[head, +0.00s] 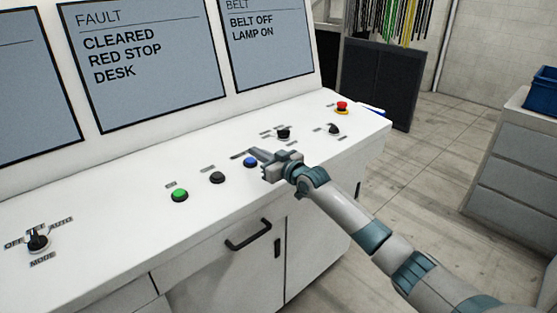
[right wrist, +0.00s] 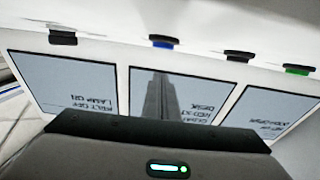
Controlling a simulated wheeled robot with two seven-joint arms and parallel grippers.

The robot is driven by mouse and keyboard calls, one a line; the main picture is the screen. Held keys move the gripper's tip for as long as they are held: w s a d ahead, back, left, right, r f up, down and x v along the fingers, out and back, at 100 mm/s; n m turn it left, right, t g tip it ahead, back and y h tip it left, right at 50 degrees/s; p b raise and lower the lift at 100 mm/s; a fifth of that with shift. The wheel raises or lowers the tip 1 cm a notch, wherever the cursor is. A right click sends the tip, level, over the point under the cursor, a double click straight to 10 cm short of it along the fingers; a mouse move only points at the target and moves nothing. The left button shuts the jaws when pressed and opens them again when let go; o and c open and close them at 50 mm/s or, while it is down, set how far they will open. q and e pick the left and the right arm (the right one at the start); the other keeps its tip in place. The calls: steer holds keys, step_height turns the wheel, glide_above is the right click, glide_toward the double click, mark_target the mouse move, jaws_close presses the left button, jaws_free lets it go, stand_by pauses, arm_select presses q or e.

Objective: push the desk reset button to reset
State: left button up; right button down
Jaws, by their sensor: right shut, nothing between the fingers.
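A white sloped desk panel (head: 120,210) carries a row of buttons. The blue button (head: 250,162) sits right of a black button (head: 217,177) and a green button (head: 180,195); their labels are too small to read. My right gripper (head: 256,154) is shut and empty, its fingertips close beside the blue button; I cannot tell whether they touch the panel. In the right wrist view, which looks upside down, the blue button (right wrist: 163,42) shows beyond the shut fingers (right wrist: 160,100), apart from them in the picture. My left gripper is out of view.
Black selector knobs (head: 283,133) and a red mushroom button (head: 342,106) lie to the right. A mode knob (head: 38,241) is at far left. Screens behind read "CLEARED RED STOP DESK" (head: 150,80) and "BELT OFF LAMP ON" (head: 265,50). A handle (head: 248,238) juts from the desk front.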

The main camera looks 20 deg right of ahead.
steer(key=b+v, duration=0.2)
steer(key=v, duration=0.6)
steer(key=shift+s+d+f+b, duration=0.15)
steer(key=shift+s+d+b, duration=0.05)
steer(key=shift+s+b, duration=0.15)
steer(key=shift+s+d, duration=0.15)
steer(key=shift+s, duration=0.1)
